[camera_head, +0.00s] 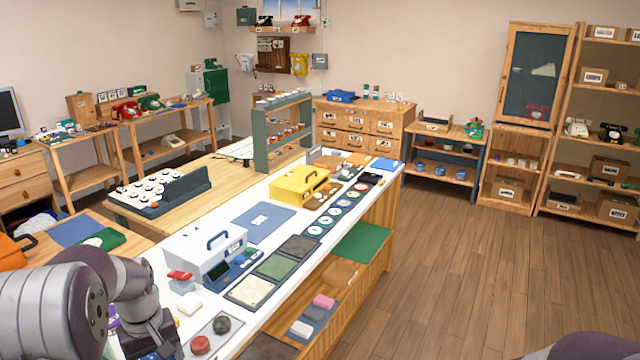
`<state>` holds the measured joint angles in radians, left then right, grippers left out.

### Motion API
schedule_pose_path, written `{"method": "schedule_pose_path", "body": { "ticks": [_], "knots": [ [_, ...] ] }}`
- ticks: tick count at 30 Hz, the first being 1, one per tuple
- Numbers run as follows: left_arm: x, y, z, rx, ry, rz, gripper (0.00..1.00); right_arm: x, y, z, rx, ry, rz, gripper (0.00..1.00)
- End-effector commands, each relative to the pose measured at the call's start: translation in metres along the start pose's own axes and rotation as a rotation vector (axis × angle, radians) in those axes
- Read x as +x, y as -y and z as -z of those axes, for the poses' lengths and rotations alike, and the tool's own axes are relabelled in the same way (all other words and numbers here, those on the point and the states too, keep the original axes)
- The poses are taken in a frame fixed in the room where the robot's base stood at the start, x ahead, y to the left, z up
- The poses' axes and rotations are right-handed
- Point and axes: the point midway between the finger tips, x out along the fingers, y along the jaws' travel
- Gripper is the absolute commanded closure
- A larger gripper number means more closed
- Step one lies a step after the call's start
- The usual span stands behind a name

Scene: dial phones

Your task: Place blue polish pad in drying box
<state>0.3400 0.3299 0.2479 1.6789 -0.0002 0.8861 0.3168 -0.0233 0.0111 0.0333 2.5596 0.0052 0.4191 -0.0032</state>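A white case with a dark handle (204,250) and a yellow case (300,186) stand on the counter. My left arm enters at the lower left and a bit of my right arm at the lower right. Neither gripper's fingers show.
The long white counter (228,304) holds a flat blue mat (264,222), several square pads, round dials and red and black discs (201,345). A wooden table (222,177) adjoins it behind. Open wooden floor (470,270) lies to the right, with shelves of boxes beyond.

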Motion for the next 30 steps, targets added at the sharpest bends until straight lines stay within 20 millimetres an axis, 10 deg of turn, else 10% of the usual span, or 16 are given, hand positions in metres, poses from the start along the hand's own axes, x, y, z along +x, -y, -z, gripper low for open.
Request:
{"method": "schedule_pose_path", "body": {
  "ticks": [8,18,30],
  "knots": [
    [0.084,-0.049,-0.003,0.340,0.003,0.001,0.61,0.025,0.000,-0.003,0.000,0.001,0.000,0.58],
    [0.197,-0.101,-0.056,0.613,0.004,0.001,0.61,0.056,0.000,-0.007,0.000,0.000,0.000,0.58],
    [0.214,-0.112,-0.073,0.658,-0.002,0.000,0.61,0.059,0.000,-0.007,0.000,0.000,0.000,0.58]
  ]
}}
